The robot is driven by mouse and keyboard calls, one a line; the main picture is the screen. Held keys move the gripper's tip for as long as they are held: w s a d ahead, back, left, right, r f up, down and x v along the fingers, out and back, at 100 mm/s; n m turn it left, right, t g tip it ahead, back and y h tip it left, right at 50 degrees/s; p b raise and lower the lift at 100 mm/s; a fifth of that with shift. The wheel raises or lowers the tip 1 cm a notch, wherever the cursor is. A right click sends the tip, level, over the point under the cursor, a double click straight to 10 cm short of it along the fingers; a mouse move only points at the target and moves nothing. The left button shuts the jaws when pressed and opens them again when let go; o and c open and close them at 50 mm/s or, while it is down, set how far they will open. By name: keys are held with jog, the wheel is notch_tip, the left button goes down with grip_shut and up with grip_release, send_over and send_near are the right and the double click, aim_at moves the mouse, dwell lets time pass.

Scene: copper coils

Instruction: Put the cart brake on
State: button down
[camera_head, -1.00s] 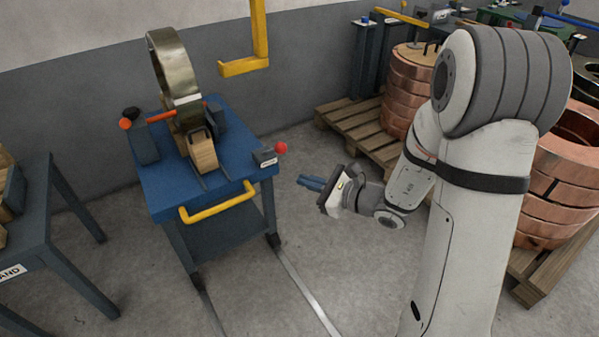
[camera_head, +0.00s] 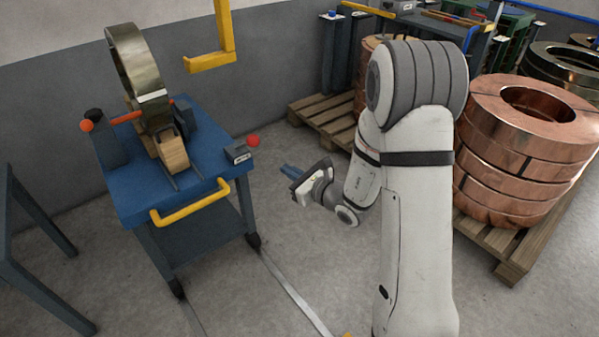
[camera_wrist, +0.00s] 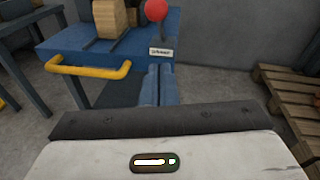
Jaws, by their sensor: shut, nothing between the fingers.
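The blue cart (camera_head: 201,172) stands left of centre in the head view, with a yellow push handle (camera_head: 190,202) on its front. At its right front corner is a small labelled box (camera_head: 238,154) with a red ball knob (camera_head: 253,141), likely the brake. In the wrist view the red knob (camera_wrist: 155,10) is at the top, above the label (camera_wrist: 161,52). My gripper (camera_head: 287,171) is to the right of the cart, apart from the knob and a little lower in the picture. Its blue fingers (camera_wrist: 158,85) are together and empty.
A yellow hook (camera_head: 212,60) hangs behind. Copper coils (camera_head: 520,140) sit on a pallet at right. A dark table (camera_head: 35,250) is at left.

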jog(key=w+a+r+b, duration=0.1)
jog(key=w+a, duration=0.5)
jog(key=shift+w+a+r+b, duration=0.2)
jog(key=shift+w+r+b, duration=0.1)
jog(key=shift+r, duration=0.05)
